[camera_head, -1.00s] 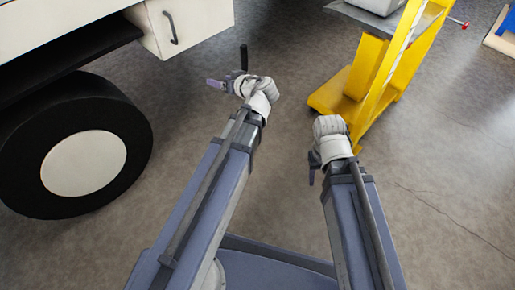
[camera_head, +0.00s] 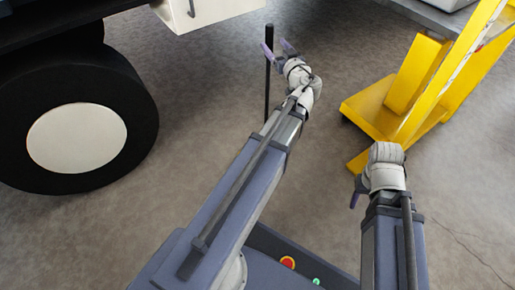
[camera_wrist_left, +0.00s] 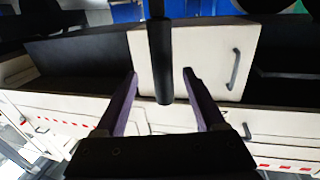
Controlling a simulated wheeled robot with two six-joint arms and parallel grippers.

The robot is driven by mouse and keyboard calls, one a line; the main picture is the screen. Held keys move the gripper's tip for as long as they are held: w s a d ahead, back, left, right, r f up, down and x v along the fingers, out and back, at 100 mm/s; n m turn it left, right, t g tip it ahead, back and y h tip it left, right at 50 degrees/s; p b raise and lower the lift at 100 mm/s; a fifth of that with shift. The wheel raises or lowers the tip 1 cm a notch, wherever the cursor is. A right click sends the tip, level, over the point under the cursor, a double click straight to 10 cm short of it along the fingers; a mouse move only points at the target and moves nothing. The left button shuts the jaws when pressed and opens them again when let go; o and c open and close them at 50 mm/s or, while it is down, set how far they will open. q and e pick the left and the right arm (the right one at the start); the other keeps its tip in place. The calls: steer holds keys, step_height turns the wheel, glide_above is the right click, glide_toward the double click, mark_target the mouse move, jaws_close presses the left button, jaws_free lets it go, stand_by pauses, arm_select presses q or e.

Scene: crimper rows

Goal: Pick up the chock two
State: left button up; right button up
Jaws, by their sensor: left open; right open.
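No block that I can clearly identify as chock two shows. A thin black rod (camera_head: 267,75) stands upright at the left gripper's fingers in the head view. A thick black bar (camera_wrist_left: 160,50) between the fingers in the left wrist view looks like the same rod; whether it belongs to a chock I cannot tell. My left gripper (camera_head: 278,47) is open, its two purple fingers on either side of the bar in the wrist view, with gaps on both sides. My right gripper (camera_head: 356,196) is open beside the yellow stand, its fingers mostly hidden by its wrist.
A large black wheel (camera_head: 130,125) with a pale hub stands at the left under a vehicle. A white box with a handle (camera_head: 207,9) hangs above. A yellow stand (camera_head: 423,75) with a grey top is at the right. Grey floor between them is clear.

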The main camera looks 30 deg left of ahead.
arm_select(q)
steer(key=shift+x, duration=3.55)
steer(key=shift+s, duration=0.15)
jaws_close()
